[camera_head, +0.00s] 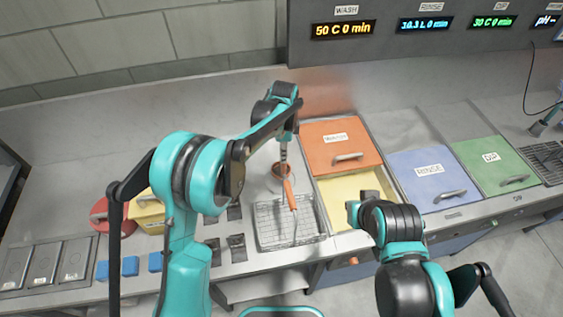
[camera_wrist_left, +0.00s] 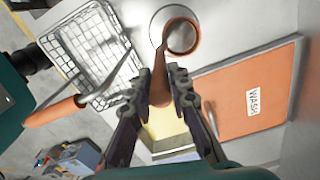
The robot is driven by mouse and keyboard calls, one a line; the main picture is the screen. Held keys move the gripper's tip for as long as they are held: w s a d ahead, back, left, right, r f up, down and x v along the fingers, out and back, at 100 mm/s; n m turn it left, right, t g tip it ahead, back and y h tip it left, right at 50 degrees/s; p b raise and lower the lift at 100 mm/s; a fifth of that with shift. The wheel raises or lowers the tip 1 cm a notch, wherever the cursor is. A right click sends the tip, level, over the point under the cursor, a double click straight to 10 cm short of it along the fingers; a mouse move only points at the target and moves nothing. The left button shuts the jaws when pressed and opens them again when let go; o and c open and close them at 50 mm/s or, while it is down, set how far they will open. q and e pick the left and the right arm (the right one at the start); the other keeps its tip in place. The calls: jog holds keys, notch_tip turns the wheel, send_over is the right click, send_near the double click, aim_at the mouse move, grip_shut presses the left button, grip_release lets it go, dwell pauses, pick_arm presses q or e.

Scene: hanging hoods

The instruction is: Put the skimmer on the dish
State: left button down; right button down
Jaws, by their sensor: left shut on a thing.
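The skimmer (camera_wrist_left: 160,92) is copper-orange, with a round dark-centred head and a handle. My left gripper (camera_wrist_left: 165,80) is shut on its handle. The round head lies over the round pale metal dish (camera_wrist_left: 158,20), overlapping it in the left wrist view; whether they touch I cannot tell. In the head view my left gripper (camera_head: 284,150) points down behind the wire basket, with the skimmer (camera_head: 289,192) below its tips.
A wire basket (camera_head: 262,236) stands in front. The orange WASH lid (camera_head: 325,155) and yellow well (camera_head: 345,186) lie to the right, then the blue RINSE lid (camera_head: 420,180). An orange-handled tool (camera_wrist_left: 55,111) shows beside the basket. Blue blocks (camera_head: 130,265) lie left.

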pick_arm(q)
jog(key=shift+a+f, duration=0.2)
jog(key=shift+f, duration=2)
jog(key=shift+f+b, duration=0.1)
jog(key=shift+b, duration=0.25)
jog(key=c, duration=1.4)
grip_release()
